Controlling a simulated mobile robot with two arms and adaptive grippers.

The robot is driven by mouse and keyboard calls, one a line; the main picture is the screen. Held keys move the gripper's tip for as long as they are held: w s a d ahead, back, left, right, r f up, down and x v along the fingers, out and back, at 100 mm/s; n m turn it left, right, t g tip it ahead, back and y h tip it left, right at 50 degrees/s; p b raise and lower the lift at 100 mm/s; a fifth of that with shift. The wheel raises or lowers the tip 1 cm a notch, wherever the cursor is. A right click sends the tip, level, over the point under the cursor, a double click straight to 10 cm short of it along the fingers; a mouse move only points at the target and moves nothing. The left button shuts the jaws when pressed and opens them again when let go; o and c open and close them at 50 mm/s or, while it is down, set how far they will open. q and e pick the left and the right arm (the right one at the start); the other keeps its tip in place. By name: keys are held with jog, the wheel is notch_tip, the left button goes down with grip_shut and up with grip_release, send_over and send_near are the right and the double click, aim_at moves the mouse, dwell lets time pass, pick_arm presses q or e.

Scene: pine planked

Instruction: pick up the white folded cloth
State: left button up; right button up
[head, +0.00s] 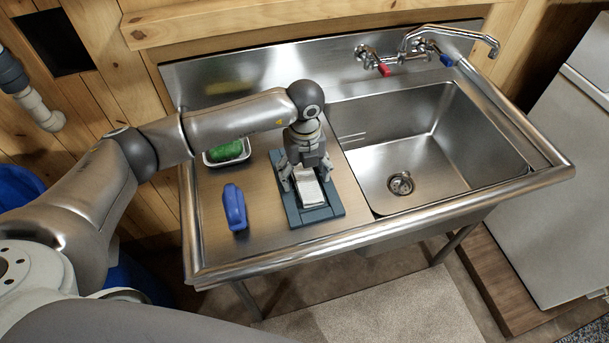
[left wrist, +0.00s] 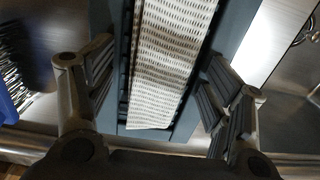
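The white folded cloth (head: 308,189) lies on a dark blue-grey tray (head: 336,204) on the left drainboard of the steel sink. In the left wrist view the cloth (left wrist: 172,62) is a long white strip with a dotted weave. My left gripper (head: 305,182) points down over the cloth. Its fingers are open, one on each side of the cloth, with gaps between the pads and the cloth in the left wrist view (left wrist: 158,88). The cloth's far part is hidden under the gripper in the head view. My right gripper is not in view.
A blue object (head: 235,207) lies left of the tray. A white dish (head: 228,156) with a green item (head: 226,149) stands behind it, close to my left arm. The empty sink basin (head: 440,150) is to the right, with a tap (head: 450,38) behind.

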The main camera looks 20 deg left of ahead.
pick_arm(q)
jog(key=shift+s, duration=0.2)
jog(key=c, duration=1.1)
jog(key=shift+r, duration=0.1)
